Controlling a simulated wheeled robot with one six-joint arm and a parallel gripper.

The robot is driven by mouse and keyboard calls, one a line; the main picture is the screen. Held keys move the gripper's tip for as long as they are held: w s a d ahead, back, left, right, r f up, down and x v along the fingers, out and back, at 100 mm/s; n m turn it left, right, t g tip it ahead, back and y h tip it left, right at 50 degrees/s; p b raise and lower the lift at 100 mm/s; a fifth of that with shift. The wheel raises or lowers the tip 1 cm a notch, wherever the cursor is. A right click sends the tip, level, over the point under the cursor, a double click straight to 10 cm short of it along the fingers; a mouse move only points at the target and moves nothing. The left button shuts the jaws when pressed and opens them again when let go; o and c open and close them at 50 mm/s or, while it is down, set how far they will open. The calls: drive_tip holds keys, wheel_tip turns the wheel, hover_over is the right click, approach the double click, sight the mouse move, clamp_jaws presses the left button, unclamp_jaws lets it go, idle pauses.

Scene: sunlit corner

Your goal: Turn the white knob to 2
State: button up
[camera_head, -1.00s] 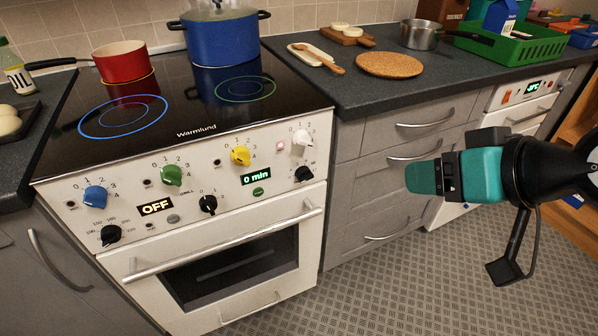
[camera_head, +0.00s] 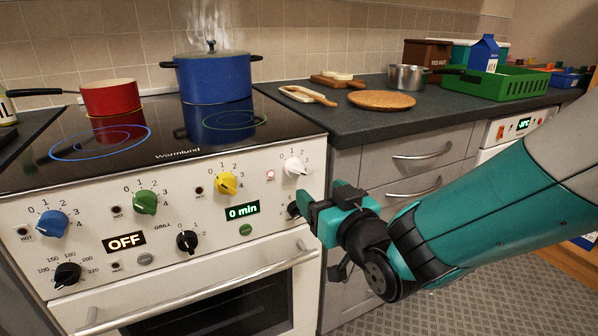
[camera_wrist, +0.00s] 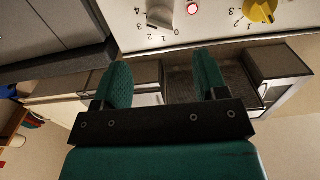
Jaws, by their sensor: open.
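The white knob (camera_head: 295,167) is the rightmost in the upper row of the stove's front panel. Its pointer setting is too small to read surely. It also shows upside down at the top of the wrist view (camera_wrist: 160,14), beyond and between the fingers. My gripper (camera_head: 312,209) is open and empty, below and slightly right of the white knob, apart from it. In the head view its fingers partly cover a black knob (camera_head: 293,210) below the white one. In the wrist view both teal fingers (camera_wrist: 163,82) stand spread wide.
A yellow knob (camera_head: 226,183) sits left of the white knob, with a lit red lamp (camera_head: 271,175) between them. The oven handle (camera_head: 210,290) juts out below. A steaming blue pot (camera_head: 215,80) and a red pot (camera_head: 111,97) stand on the hob. Drawers (camera_head: 420,150) lie to the right.

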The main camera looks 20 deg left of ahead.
sight(299, 174)
drive_tip(key=x, duration=0.9)
drive_tip(key=shift+w+a, duration=0.2)
drive_tip(key=shift+w, duration=0.05)
drive_tip(key=c, duration=0.9)
